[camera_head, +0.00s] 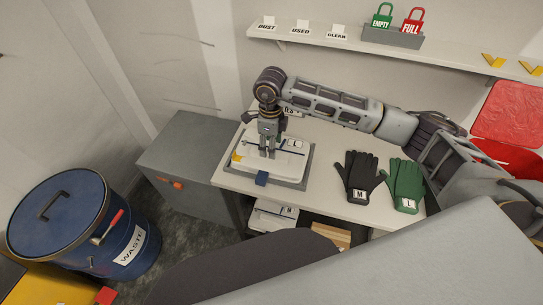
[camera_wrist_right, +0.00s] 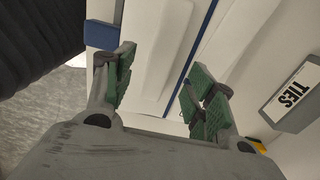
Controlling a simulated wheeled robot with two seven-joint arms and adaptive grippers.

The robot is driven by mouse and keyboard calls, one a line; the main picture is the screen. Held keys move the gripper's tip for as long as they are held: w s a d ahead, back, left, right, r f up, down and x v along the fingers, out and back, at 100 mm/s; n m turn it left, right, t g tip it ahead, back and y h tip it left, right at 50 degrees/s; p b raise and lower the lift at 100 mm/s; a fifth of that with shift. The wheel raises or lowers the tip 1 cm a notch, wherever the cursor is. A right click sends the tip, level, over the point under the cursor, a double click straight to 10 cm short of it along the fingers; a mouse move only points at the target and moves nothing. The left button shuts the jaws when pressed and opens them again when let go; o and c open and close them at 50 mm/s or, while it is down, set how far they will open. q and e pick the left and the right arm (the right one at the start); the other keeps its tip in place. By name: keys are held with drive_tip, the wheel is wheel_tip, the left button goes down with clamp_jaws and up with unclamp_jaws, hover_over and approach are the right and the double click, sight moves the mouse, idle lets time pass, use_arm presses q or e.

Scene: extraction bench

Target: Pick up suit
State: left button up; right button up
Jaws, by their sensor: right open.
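A folded white suit (camera_head: 287,166) with a dark blue stripe and an "L" label lies flat in a shallow grey tray (camera_head: 300,184) on the bench. My right gripper (camera_head: 267,153) points down over the middle of it, open, with its fingertips close to the fabric; I cannot tell if they touch. In the right wrist view the suit (camera_wrist_right: 158,45) spreads below and beyond the green finger pads of the gripper (camera_wrist_right: 160,92), and nothing is clamped between them. My left gripper is not in view.
A black glove pair (camera_head: 361,175) and a green pair (camera_head: 405,182) lie to the right. A "TIES" box (camera_wrist_right: 292,95) stands beside the suit. A shelf (camera_head: 350,50) with signs and padlocks is behind. A blue waste drum (camera_head: 75,225) and grey cabinet (camera_head: 187,150) stand left.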

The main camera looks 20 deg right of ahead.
drive_tip(key=shift+f+p, duration=0.5)
drive_tip(key=shift+f, duration=1.6)
drive_tip(key=shift+f+b, duration=0.25)
drive_tip(key=shift+b, duration=0.2)
drive_tip(key=shift+c, duration=0.4)
clamp_jaws()
